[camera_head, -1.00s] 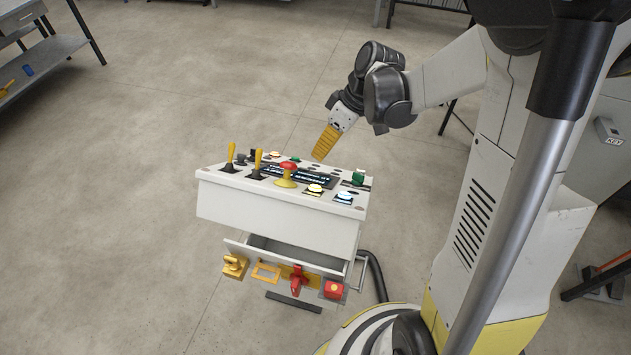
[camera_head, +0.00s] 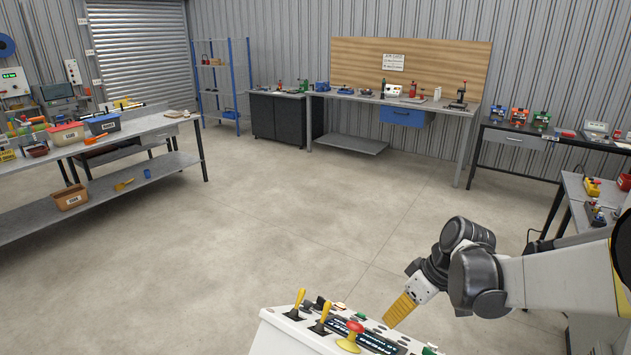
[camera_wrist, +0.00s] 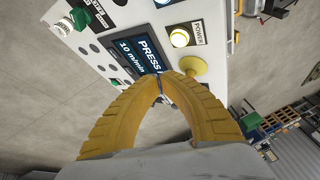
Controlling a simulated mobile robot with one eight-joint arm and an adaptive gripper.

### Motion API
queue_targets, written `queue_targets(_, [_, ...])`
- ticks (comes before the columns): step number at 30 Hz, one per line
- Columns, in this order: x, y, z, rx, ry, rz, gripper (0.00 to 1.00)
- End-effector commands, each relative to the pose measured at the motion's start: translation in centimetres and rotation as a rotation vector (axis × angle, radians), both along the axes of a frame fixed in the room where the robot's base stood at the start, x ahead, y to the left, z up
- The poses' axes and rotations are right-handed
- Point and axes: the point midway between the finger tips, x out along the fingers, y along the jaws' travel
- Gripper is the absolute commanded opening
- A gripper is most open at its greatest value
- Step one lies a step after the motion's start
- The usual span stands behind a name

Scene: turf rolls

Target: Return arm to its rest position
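My gripper (camera_head: 399,309) hangs above the white control panel (camera_head: 283,338), at its back right, with yellow ribbed fingers pointing down and left. In the wrist view the two fingers of my gripper (camera_wrist: 160,84) curve together and their tips meet, with nothing seen between them. The panel (camera_wrist: 105,62) lies beyond the fingertips there, with its display (camera_wrist: 138,50) and a lit button (camera_wrist: 180,38). My arm reaches in from the right, bent at the wrist joint. The gripper appears apart from the panel.
The panel carries yellow levers (camera_head: 298,302) and a red mushroom button (camera_head: 355,327). A long workbench (camera_head: 150,125) with bins stands at left. Another workbench (camera_head: 330,96) stands at the back, and a black table (camera_head: 520,138) at right. The middle floor is clear.

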Motion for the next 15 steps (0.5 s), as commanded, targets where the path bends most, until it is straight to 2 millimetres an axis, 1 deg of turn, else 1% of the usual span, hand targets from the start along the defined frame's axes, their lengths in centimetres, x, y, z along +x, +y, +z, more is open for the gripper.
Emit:
queue_targets(3, [-2.2,0.7,1.2,-0.051,-0.019,-0.107,0.00])
queue_targets(5, [-3.4,0.9,1.8,-0.079,-0.038,-0.177,0.00])
queue_targets(9, [-6.5,1.1,2.9,-0.126,-0.100,-0.340,0.00])
queue_targets(15, [-10.8,1.0,3.0,-0.148,-0.214,-0.545,0.00])
